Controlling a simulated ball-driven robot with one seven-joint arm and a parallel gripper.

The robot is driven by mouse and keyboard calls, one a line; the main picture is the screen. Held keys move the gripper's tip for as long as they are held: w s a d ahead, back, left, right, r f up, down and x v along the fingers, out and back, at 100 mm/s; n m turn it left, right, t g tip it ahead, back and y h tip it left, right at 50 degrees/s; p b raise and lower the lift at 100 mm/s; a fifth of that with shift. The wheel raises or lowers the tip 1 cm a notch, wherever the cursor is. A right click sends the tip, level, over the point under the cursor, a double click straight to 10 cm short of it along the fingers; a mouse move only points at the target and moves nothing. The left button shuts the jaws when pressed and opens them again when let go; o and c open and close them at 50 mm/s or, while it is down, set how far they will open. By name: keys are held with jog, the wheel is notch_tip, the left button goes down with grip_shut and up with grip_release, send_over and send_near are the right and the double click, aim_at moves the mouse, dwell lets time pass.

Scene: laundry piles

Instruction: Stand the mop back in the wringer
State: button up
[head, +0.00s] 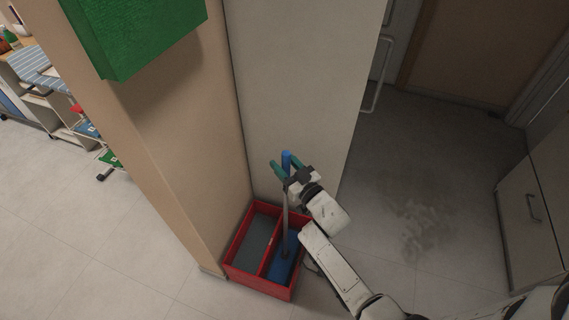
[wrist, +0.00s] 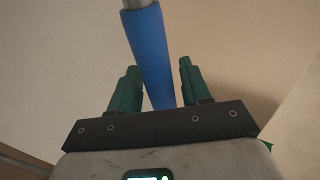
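The mop stands nearly upright, its blue grip (head: 287,157) at the top and its grey pole (head: 285,218) running down into the right compartment of a red two-part bucket (head: 264,292). The pole's foot meets a blue surface (head: 281,268) there; I cannot tell if this is the mop head or the wringer. My gripper (head: 286,166) is at the blue grip, its green fingers apart. In the wrist view, the blue grip (wrist: 149,50) shows between the fingers (wrist: 158,88), with gaps on both sides.
The bucket stands on the tiled floor against a pale wall panel (head: 292,80) and a beige pillar (head: 180,130). A green box (head: 150,40) is on the pillar above. Open floor lies to the right, before a cabinet (head: 530,210). Shelves (head: 40,85) stand far left.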

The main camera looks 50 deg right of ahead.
jog(key=shift+o, duration=1.3)
jog(key=shift+r, duration=0.1)
jog(key=s+a+f+g+y+b, duration=0.1)
jog(key=s+a+f+g, duration=0.25)
jog(key=s+g, duration=0.35)
jog(key=s+a+f+g+b, duration=0.1)
jog(key=s+a+f+g, duration=0.25)
jog(key=s, duration=0.55)
jog(key=s+a+r+n+g+y, duration=0.2)
jog(key=s+a+g+y, duration=0.1)
jog(key=s+a+g, duration=0.4)
jog(key=s+a, duration=0.1)
jog(key=s, duration=0.2)
jog(key=shift+s+r, duration=0.2)
jog(key=shift+r, duration=0.2)
